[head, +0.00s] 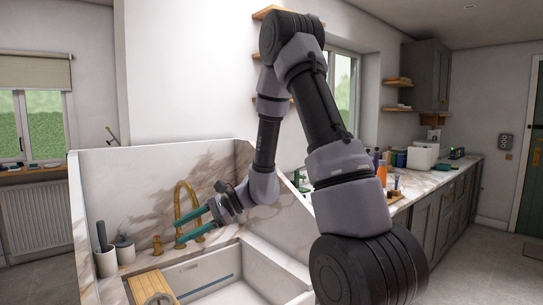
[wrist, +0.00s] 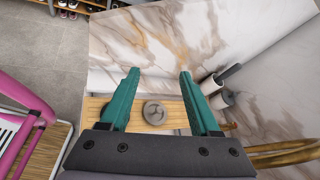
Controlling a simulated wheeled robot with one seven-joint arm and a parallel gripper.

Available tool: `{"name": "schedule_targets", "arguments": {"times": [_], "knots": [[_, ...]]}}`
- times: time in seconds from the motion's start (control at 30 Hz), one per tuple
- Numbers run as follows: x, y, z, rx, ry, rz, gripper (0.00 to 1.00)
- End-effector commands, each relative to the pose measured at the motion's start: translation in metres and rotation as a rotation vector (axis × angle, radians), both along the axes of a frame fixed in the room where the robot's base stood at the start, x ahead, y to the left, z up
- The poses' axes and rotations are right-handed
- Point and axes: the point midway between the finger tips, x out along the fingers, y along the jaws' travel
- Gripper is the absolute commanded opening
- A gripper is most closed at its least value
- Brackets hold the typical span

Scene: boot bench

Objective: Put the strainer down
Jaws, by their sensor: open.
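The strainer (wrist: 154,112) is a small round grey metal piece with a raised knob. It rests on a slatted wooden board (wrist: 95,108), seen between and below my fingers in the wrist view. In the head view the strainer (head: 159,299) is partly cut off at the bottom edge, on the board (head: 147,281) by the sink. My gripper (head: 178,231) has two teal fingers spread apart with nothing between the tips. In the wrist view my gripper (wrist: 159,72) is above the board, apart from the strainer.
The white sink (head: 262,268) lies right of the board. A brass tap (head: 180,200) rises behind my fingers. White pots (head: 106,262) with dark handles stand at the counter's left. A pink frame (wrist: 25,92) stands left in the wrist view. A marble splashback (head: 150,185) backs the counter.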

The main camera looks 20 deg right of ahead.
Motion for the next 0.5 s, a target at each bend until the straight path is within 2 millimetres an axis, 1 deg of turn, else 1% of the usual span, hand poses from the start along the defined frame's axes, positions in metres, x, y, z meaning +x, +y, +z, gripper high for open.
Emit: {"name": "schedule_targets", "arguments": {"times": [0.03, 0.1, 0.2, 0.37, 0.5], "knots": [[-0.010, -0.004, 0.023, -0.039, -0.063, 0.053, 0.63], [-0.027, -0.011, 0.047, -0.106, -0.137, 0.127, 0.63], [-0.051, -0.026, 0.076, -0.216, -0.246, 0.221, 0.63], [-0.086, -0.057, 0.113, -0.421, -0.429, 0.335, 0.63], [-0.111, -0.091, 0.142, -0.624, -0.594, 0.396, 0.63]]}}
